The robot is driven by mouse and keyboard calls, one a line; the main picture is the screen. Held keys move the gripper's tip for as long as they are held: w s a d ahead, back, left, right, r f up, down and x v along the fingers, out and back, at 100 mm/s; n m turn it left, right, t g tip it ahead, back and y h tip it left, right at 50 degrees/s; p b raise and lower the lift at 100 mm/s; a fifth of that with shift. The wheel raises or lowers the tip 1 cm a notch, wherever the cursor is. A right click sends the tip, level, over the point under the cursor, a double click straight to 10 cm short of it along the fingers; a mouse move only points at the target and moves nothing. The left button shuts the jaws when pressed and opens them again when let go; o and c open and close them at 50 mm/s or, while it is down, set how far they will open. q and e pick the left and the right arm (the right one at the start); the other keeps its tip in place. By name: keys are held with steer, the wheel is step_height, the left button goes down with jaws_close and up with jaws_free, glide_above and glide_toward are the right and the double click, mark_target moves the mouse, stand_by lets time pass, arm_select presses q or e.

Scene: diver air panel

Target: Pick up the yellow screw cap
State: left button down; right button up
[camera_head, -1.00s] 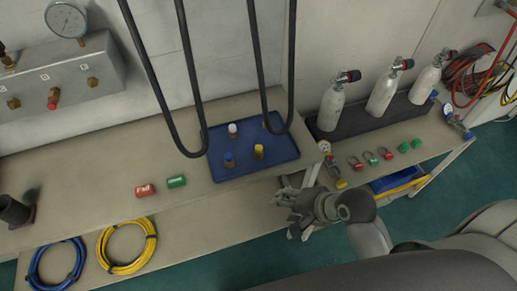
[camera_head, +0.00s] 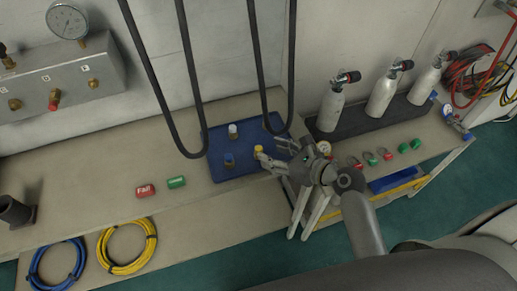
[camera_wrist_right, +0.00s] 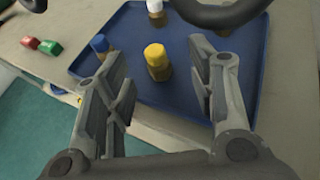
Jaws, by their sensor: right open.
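The yellow screw cap (camera_head: 258,149) sits on a brass fitting standing upright on the blue tray (camera_head: 232,172). In the right wrist view the yellow cap (camera_wrist_right: 154,52) shows ahead of and between my open fingers, apart from both. My right gripper (camera_head: 268,158) is open and empty at the tray's front right part, close to the cap. It also shows in the right wrist view (camera_wrist_right: 163,95). My left gripper is not in view.
A white-capped piece (camera_head: 233,130) and a blue-capped piece (camera_head: 229,160) stand on the tray nearby. Black hose loops (camera_head: 190,100) hang over the tray. Red (camera_head: 145,190) and green (camera_head: 176,182) pieces lie left of it. Cylinders (camera_head: 383,92) stand at right.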

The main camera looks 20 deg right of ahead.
mark_target(259, 148)
steer(key=shift+a+p+x, duration=0.25)
steer(key=shift+p+x, duration=0.3)
steer(key=shift+x, duration=2.5)
steer(key=shift+s+r, duration=0.1)
steer(key=shift+r, duration=0.15)
steer(key=c, duration=1.1)
